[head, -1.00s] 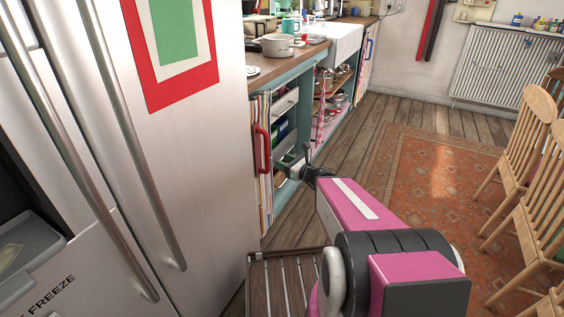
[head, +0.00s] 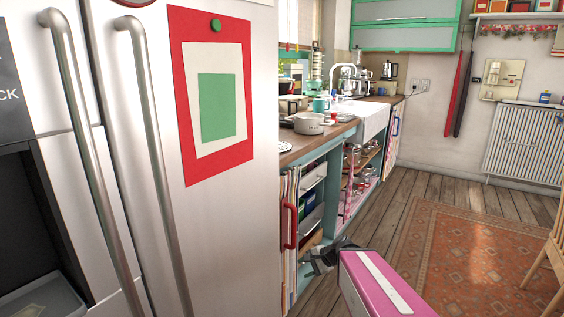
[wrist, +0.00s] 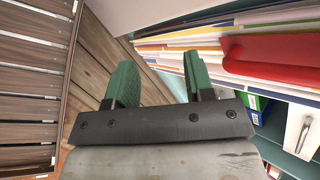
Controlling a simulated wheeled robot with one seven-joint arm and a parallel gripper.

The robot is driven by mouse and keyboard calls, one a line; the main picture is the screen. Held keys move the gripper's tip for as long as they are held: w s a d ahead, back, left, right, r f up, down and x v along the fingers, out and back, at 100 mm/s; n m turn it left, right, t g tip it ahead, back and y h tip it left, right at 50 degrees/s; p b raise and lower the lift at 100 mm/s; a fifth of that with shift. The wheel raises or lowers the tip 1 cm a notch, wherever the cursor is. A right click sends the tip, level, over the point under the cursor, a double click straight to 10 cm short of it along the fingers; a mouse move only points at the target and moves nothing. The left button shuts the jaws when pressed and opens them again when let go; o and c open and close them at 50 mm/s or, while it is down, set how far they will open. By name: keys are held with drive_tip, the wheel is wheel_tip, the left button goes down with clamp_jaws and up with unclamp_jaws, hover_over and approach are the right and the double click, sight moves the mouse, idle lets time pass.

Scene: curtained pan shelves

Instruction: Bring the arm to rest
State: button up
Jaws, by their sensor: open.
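My pink arm (head: 372,284) reaches forward from the bottom of the head view, low in front of the teal counter unit. My gripper (head: 312,258) is at its far end, beside the open shelves and partly hard to make out. In the wrist view, my gripper (wrist: 160,78) shows two green fingers spread apart with nothing between them. A row of upright coloured boards or books (wrist: 175,50) and a red handle (wrist: 275,55) lie just beyond the fingers; the red handle also shows in the head view (head: 290,226).
A steel fridge (head: 225,240) with long handles fills the left. Pans, including a pale pot (head: 309,123), stand on the counter. Open floor and a patterned rug (head: 470,255) lie to the right, with a wooden chair at the edge. A slatted wooden piece (wrist: 30,80) is left in the wrist view.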

drive_tip(key=s+d+f+n+g+h, duration=0.2)
drive_tip(key=s+d+n+g+h, duration=0.1)
drive_tip(key=d+n+h, duration=0.5)
drive_tip(key=shift+d+n+h, duration=0.4)
drive_tip(key=shift+d+n, duration=0.5)
drive_tip(key=shift+n, duration=0.2)
idle(0.8)
